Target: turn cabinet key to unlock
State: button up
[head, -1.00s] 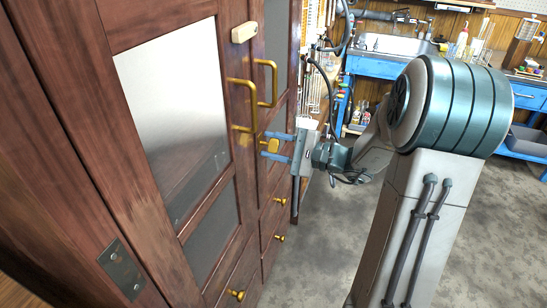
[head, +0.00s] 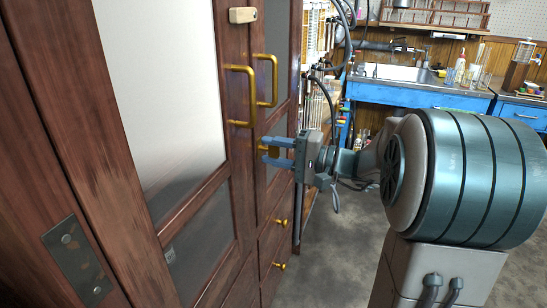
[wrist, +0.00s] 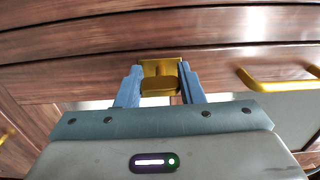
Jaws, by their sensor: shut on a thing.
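The gold cabinet key (head: 272,150) sits at the dark wooden cabinet's front, below the two gold door handles. My gripper (head: 267,151) reaches it from the right with its blue fingers on either side of the key. In the wrist view the gold key (wrist: 159,86) lies between the two fingers, in front of a gold plate on the wood. The gripper is shut on the key. The keyhole itself is hidden, so I cannot tell how far the key is turned. The cabinet doors (head: 235,60) look shut.
Gold door handles (head: 241,95) stick out just above my gripper. A small pale wooden block (head: 243,15) is on the door above. Drawer knobs (head: 283,222) are below. A blue bench with a sink (head: 395,73) stands behind. Grey floor (head: 330,260) is open to the right.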

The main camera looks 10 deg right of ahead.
dwell(0.4)
jog(key=o, duration=1)
jog(key=shift+d, duration=0.15)
jog(key=p+v, duration=0.2)
jog(key=v, duration=1.1)
jog(key=shift+s+d, duration=0.15)
jog(key=shift+d, duration=0.1)
jog(key=s+a+r+n+g+h+p, duration=0.2)
jog(key=s+a+r+g+h+p, duration=0.3)
jog(key=s+a+g+p, duration=0.6)
jog(key=s+r+n+t+h+p, duration=0.1)
jog(key=r+h+p, duration=0.2)
jog(key=p, duration=0.3)
jog(key=s+r+n+t+h+p, duration=0.1)
jog(key=r+n+h+p, duration=0.1)
jog(key=p, duration=0.4)
jog(key=s+r+n+t+h+p, duration=0.1)
jog(key=s+r+h+p, duration=0.1)
jog(key=r+h+p, duration=0.3)
jog(key=shift+r+t+p, duration=0.4)
jog(key=shift+r+p, duration=0.05)
jog(key=shift+r, duration=0.05)
